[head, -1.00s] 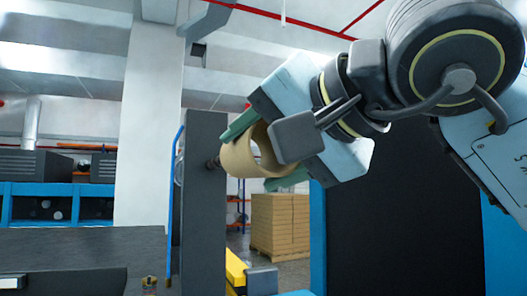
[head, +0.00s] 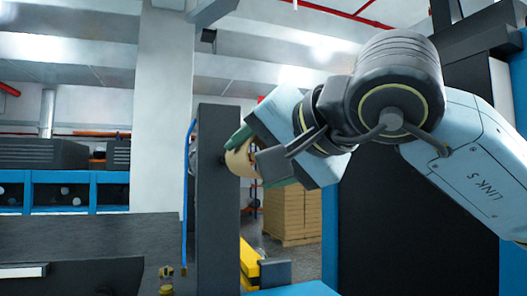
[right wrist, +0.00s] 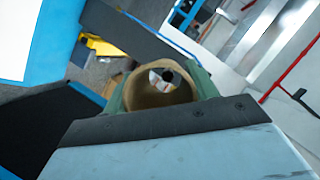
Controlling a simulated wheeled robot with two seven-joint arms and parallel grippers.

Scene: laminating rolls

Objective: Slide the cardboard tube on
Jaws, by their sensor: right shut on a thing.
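The tan cardboard tube (head: 238,163) is in my right gripper (head: 254,160), which is shut on it with green fingers on either side. The tube's left end overlaps the right edge of a tall dark post (head: 212,225) in the head view. In the right wrist view I look into the tube (right wrist: 150,97) between the green fingers. A dark round end (right wrist: 168,76), perhaps of a shaft, shows through its bore, slightly off centre. I cannot tell whether the shaft is inside the tube or just beyond it. My left gripper is not in view.
A blue curved rail (head: 186,190) runs up the post's left side. A yellow part (head: 252,264) lies low beside the post. Stacked cartons (head: 292,215) stand behind. A large dark panel (head: 405,235) with a blue edge fills the right.

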